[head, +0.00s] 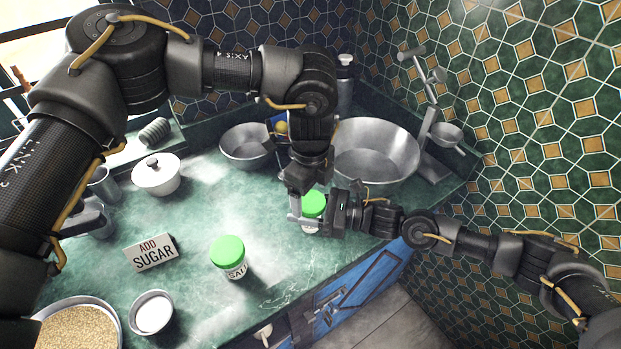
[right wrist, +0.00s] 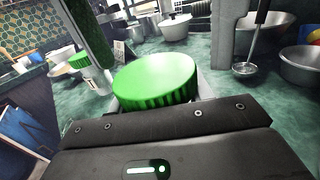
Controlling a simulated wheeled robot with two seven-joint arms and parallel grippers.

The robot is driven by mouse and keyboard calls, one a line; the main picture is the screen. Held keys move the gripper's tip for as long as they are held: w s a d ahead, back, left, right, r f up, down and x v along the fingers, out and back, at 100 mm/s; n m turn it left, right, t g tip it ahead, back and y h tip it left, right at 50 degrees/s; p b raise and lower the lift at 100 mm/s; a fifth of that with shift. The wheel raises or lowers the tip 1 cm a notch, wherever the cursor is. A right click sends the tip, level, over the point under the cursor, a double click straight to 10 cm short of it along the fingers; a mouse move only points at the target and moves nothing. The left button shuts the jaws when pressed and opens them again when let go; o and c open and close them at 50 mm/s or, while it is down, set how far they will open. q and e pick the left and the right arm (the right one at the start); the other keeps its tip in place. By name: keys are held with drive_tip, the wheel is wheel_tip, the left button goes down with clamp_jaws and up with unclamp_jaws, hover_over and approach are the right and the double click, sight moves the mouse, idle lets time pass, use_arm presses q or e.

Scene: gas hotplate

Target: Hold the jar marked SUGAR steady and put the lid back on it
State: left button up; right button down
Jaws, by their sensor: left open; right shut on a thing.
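A jar with a green lid (head: 313,202) stands near the counter's front edge, below my left gripper; its label is hidden. My right gripper (head: 322,217) is shut on this jar from the right. The green lid (right wrist: 156,80) fills the middle of the right wrist view and appears to sit on the jar; how firmly I cannot tell. My left gripper (head: 307,197) is open and points down at the lid, with its fingers beside it. Its fingers stand to either side of the lid in the right wrist view (right wrist: 165,60).
A second green-lidded jar (head: 228,256), marked SALT, stands to the left. Around are an ADD SUGAR sign (head: 150,252), a white lidded pot (head: 156,174), a bowl of white grains (head: 152,313), a large metal basin (head: 375,152) and a smaller one (head: 246,146).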

use_arm(q)
drive_tip(key=shift+f, duration=0.9)
drive_tip(key=c, duration=1)
drive_tip(key=m, duration=0.3)
drive_tip(key=shift+c, duration=0.2)
drive_tip(key=o, duration=1.1)
